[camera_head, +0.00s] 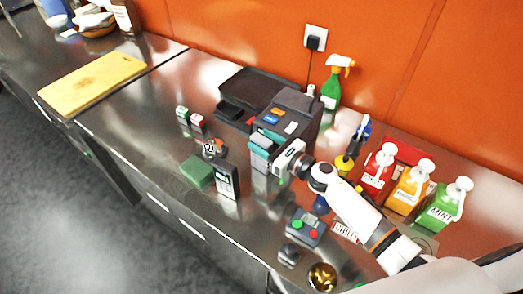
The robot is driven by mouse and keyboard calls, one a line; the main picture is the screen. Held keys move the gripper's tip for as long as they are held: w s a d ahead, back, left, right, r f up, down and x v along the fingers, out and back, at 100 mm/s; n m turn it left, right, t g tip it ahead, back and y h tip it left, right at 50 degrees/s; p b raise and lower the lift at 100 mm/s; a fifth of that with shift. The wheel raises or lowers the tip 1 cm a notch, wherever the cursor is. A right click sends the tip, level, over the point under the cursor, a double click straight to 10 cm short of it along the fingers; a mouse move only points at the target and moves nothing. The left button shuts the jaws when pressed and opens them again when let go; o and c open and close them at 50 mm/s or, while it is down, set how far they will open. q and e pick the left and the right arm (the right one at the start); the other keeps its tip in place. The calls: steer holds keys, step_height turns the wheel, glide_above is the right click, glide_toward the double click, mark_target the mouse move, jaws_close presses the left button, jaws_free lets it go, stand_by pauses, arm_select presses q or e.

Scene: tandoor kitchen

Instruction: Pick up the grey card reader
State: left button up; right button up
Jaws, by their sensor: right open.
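A dark grey upright device (228,181) with a pale panel near its top stands on the steel counter. It looks like the card reader, though its small markings are hard to read. My right gripper (274,164) is open, to the right of this device and apart from it, in front of the black till. Its fingertips are small and partly hard to make out against the till. My left gripper is not in view.
A green sponge (197,172) lies just left of the device. A black till (284,116) stands behind. A button box (306,227) and red, orange and green sauce bottles (411,189) are at right. A wooden board (92,82) lies at far left, with bare counter nearby.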

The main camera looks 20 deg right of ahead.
steer(key=shift+w+a, duration=0.3)
steer(key=shift+w, duration=0.15)
steer(key=shift+c, duration=1.4)
jaws_close()
